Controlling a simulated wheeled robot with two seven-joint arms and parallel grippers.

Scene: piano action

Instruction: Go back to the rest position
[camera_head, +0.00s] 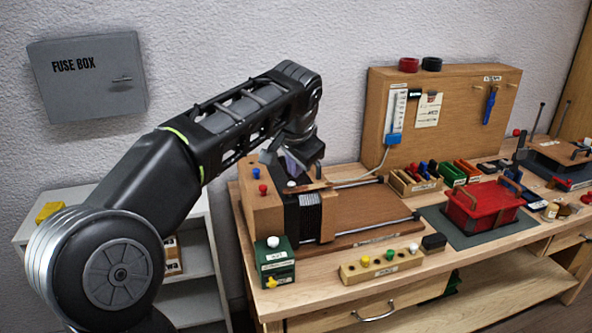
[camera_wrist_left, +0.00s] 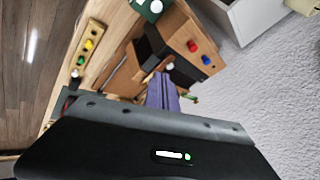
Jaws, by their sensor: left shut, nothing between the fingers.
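My left arm reaches in from the left in the head view, and its gripper (camera_head: 289,163) hangs over the left end of the bench, above the black bellows (camera_head: 309,217) of the wooden device. In the left wrist view my left gripper (camera_wrist_left: 162,80) is shut and nothing shows between its fingers. It points towards the wooden block (camera_head: 262,206) with a red and a blue knob; the block also shows in the wrist view (camera_wrist_left: 186,32). Whether the gripper touches the device I cannot tell. My right gripper is in neither view.
The wooden bench (camera_head: 330,285) carries a green box (camera_head: 275,263) with a white knob, a strip of coloured pegs (camera_head: 381,265) and a red crate (camera_head: 483,208). An upright wooden panel (camera_head: 459,125) stands behind. A fuse box (camera_head: 88,76) hangs on the wall. A pale shelf (camera_head: 197,259) stands left.

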